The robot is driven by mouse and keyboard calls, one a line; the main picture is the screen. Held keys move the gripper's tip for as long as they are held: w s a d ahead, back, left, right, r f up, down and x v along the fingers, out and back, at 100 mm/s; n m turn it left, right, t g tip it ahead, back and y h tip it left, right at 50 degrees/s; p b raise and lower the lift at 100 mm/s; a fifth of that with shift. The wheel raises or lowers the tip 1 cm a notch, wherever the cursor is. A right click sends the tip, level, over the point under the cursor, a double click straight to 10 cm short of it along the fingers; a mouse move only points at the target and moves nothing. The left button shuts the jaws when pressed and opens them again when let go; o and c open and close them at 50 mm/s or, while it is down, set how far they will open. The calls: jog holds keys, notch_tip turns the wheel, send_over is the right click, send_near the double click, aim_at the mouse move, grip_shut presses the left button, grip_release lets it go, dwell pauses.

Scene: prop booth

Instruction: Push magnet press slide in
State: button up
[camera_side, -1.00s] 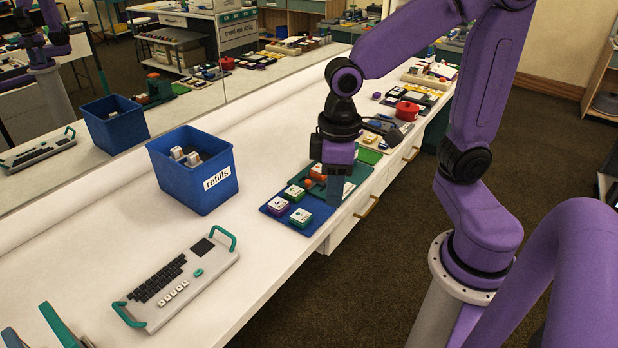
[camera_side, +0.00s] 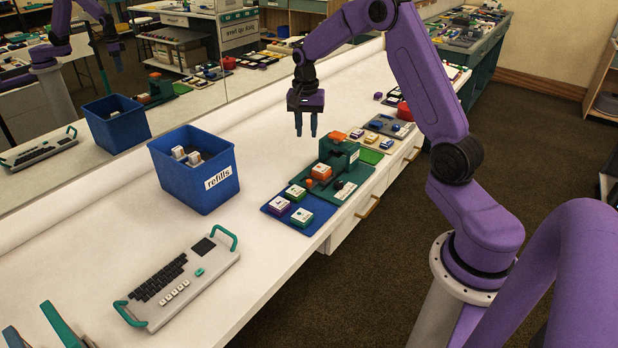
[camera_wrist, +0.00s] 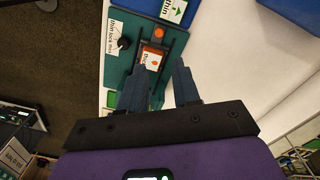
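The green magnet press (camera_side: 336,158) stands on the white counter, with an orange piece on top and an orange part (camera_side: 321,172) low at its front. In the wrist view, the green press base (camera_wrist: 118,75) carries dark rails with an orange slide (camera_wrist: 152,58) bearing a white label between them. An orange disc shows just above it. How far the slide is in, I cannot tell. My gripper (camera_side: 306,134) hangs above the counter behind the press, fingers pointing down, apart and empty. In the wrist view the fingers (camera_wrist: 163,82) partly overlap the press and hide some of it.
A blue refills bin (camera_side: 190,195) stands to the left, a keyboard-like device (camera_side: 180,285) in front. Other trays and a red pot (camera_side: 404,111) lie beyond. The counter between bin and press is clear.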

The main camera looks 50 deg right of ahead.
send_near(309, 180)
notch_tip(309, 180, down, 9)
jog(key=shift+s+r, duration=0.1)
jog(key=shift+r, duration=0.05)
dwell(0.4)
